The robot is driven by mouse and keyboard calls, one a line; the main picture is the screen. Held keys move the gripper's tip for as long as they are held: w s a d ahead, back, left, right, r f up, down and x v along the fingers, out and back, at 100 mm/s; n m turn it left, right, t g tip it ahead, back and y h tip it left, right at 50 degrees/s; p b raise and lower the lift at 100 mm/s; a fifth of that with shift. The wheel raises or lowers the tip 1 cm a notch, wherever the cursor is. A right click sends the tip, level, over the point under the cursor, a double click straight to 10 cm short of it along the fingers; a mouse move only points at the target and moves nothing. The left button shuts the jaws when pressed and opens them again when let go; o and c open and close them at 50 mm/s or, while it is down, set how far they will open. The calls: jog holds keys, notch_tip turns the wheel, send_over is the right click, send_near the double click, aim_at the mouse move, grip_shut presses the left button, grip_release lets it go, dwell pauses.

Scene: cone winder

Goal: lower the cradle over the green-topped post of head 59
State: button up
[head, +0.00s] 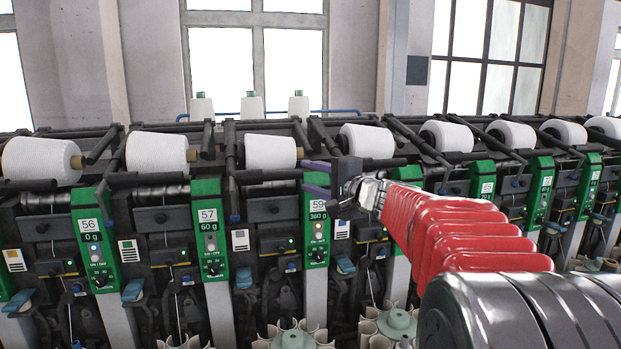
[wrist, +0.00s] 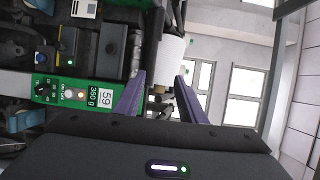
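The green-topped post of head 59 (head: 317,235) stands mid-picture in the head view, with its label reading 59 and 360 g. It lies sideways at left in the wrist view (wrist: 72,92). The dark cradle arm (head: 301,134) is beside a white cone (head: 269,152) with a brown core; the cone also shows in the wrist view (wrist: 173,62). My gripper (head: 313,178) is at the top of the post, right of the cone. Its purple fingers are apart in the wrist view (wrist: 160,97). Dark parts and the core end show between them; no grip is visible. The cradle is partly hidden.
Neighbouring posts 57 (head: 211,240) and 56 (head: 95,240) stand left, each near a cone. Another cone (head: 367,141) is just behind my gripper. Dark bars and arms run along the machine top. A blue lever (head: 345,265) sticks out low beside post 59.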

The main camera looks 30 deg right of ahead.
jog(key=shift+a, duration=0.15)
jog(key=shift+c, duration=0.8)
jog(key=s+a+f+n+g, duration=0.1)
jog(key=s+a, duration=0.1)
jog(key=a, duration=0.2)
jog(key=s+a+f+n+g+y, duration=0.1)
jog(key=s+a+f+n, duration=0.1)
jog(key=a, duration=0.2)
jog(key=s+a+f+n+g+y, duration=0.1)
jog(key=s+a, duration=0.1)
jog(key=a, duration=0.1)
jog(key=shift+a+f+n, duration=0.3)
jog(key=shift+a+f, duration=0.05)
jog(key=shift+a, duration=0.05)
grip_shut()
jog(key=s+a+f+n+g, duration=0.4)
jog(key=s+a+f, duration=0.35)
jog(key=s, duration=0.25)
jog(key=s+f+n+g+h, duration=0.2)
jog(key=s+f, duration=0.4)
jog(key=s, duration=0.3)
jog(key=s+f+n+g+h, duration=0.2)
jog(key=s+f+n, duration=0.3)
jog(key=s, duration=0.5)
notch_tip(320, 180, down, 2)
jog(key=shift+s+d+f+h, duration=0.15)
jog(key=shift+s+d+h, duration=0.2)
jog(key=shift+h, duration=0.35)
jog(key=shift+d, duration=0.15)
